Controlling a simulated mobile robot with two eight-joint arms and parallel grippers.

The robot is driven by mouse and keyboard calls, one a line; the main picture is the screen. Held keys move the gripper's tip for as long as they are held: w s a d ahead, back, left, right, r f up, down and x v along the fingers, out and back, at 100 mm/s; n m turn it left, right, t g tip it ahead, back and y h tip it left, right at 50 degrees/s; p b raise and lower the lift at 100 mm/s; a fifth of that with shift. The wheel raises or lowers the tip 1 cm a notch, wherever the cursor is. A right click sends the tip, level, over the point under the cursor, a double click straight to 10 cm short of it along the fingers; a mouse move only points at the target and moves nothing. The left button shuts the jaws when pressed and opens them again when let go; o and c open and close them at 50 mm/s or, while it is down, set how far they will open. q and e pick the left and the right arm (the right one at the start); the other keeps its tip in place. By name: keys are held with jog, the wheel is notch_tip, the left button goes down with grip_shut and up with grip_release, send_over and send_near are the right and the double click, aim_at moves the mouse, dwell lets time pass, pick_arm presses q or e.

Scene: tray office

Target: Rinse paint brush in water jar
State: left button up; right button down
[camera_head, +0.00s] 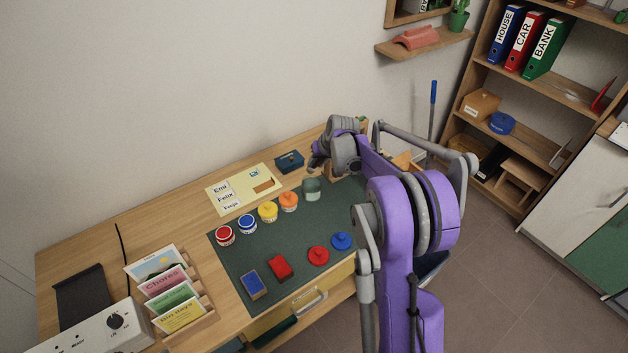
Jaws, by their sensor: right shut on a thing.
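The water jar (311,189) is a small grey-green, see-through jar. It stands upright at the back right of the dark green mat (233,264) on the desk. My right gripper (316,164) is just above and behind the jar, at the end of my purple arm. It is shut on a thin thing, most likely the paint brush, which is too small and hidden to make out. I cannot tell whether its tip is inside the jar. My left gripper is not in view.
Red, blue, yellow and orange paint pots (267,212) stand in a row left of the jar. Red and blue lids (318,255), a red block (280,266) and a blue sponge-like block (252,285) lie nearer. A dark blue box (289,161) stands behind. The mat's middle is clear.

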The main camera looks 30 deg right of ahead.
dwell(0.6)
jog(key=shift+r+p, duration=0.7)
jog(key=shift+r, duration=1.35)
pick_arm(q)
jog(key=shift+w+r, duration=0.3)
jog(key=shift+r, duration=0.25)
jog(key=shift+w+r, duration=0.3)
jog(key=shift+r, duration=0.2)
pick_arm(e)
jog(key=shift+f, duration=0.1)
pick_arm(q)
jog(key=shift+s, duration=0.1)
pick_arm(e)
jog(key=shift+a+f, duration=0.1)
jog(key=shift+a, duration=0.1)
jog(key=s+a+f+n, duration=0.1)
jog(key=s+a+f, duration=0.2)
jog(key=a, duration=0.4)
jog(key=s+a+f+n+y, duration=0.1)
jog(key=s+a+f+n, duration=0.1)
jog(key=s+a+f, duration=0.2)
jog(key=s+a+f+n+y, duration=0.1)
jog(key=s+a+f, duration=0.3)
jog(key=s+a, duration=0.3)
jog(key=shift+a+n+g, duration=0.3)
jog(key=shift+a, duration=1.1)
